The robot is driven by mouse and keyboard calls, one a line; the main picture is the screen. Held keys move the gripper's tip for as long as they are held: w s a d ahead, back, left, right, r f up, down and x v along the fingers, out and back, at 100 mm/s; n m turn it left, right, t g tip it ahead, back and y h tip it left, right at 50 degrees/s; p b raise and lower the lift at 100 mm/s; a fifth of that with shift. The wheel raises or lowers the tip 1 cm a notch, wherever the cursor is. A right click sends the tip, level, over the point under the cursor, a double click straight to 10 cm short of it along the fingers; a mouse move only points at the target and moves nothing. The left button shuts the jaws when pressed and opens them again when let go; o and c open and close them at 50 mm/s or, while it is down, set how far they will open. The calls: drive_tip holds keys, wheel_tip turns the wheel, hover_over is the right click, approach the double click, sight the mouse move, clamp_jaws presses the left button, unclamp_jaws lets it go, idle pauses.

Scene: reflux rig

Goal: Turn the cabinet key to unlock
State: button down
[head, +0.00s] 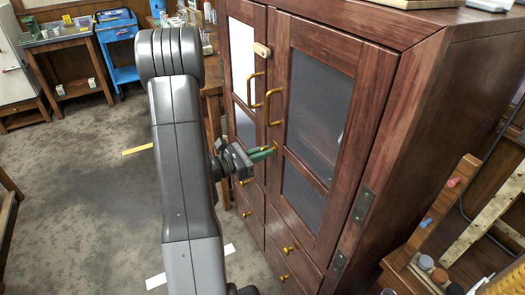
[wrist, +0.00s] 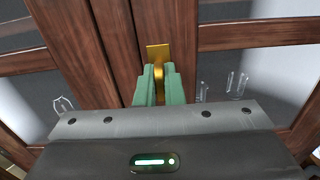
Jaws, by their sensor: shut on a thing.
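The wooden cabinet (head: 345,55) stands in front of me with its two glass-panelled doors shut. The brass key (wrist: 158,72) sits at the brass lock plate (wrist: 158,50) on the door frame, just beside the seam between the doors. My gripper (head: 272,151) reaches the lock from the left in the head view. In the wrist view, its green fingers (wrist: 158,84) are shut on the key, with its bow between them. The part of the key inside the lock and its lower edge are hidden.
Drawers with brass knobs (head: 288,250) lie below. A rack with bottles (head: 440,275) stands at the lower right. Open floor (head: 90,190) lies to the left.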

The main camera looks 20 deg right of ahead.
idle(0.4)
drive_tip(key=c, duration=1.5)
unclamp_jaws()
drive_tip(key=shift+c, duration=0.2)
drive_tip(key=shift+a, duration=0.15)
drive_tip(key=s+a, duration=0.1)
drive_tip(key=a, duration=1.2)
drive_tip(key=shift+a, duration=0.25)
drive_tip(key=shift+d, duration=0.1)
drive_tip(key=d, duration=0.9)
drive_tip(key=w+d, duration=0.1)
drive_tip(key=d, duration=0.3)
drive_tip(key=shift+d, duration=0.3)
drive_tip(key=shift+a, duration=0.1)
